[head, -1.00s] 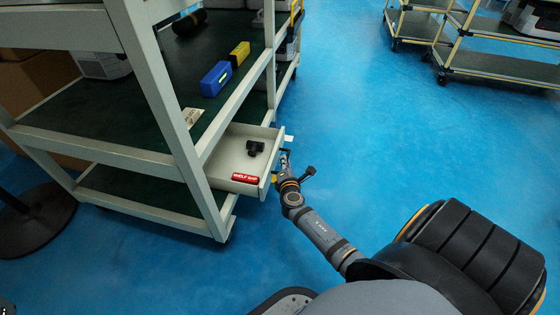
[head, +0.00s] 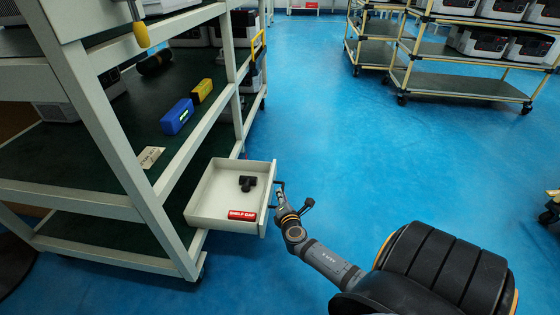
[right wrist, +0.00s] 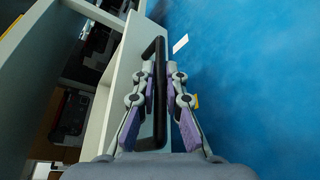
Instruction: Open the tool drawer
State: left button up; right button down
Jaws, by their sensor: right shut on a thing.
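The tool drawer (head: 205,206) is a pale tray pulled well out from the grey shelving rack. Inside it lie a small black tool (head: 247,183) and a red labelled object (head: 242,215). My right gripper (head: 279,192) is at the drawer's front. In the right wrist view my right gripper (right wrist: 160,75) has its fingers closed around the black bar handle (right wrist: 159,58) on the drawer front (right wrist: 122,75). My left gripper is in neither view.
The rack's shelf holds a blue box (head: 177,116), a yellow box (head: 202,91) and a dark cylinder (head: 155,64). Rack posts stand close beside the drawer. Blue floor is open to the right; yellow-framed carts (head: 455,83) stand at the back.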

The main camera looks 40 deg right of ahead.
jog(key=c, duration=1.4)
grip_release()
jog(key=v, duration=1.2)
jog(key=shift+r, duration=0.1)
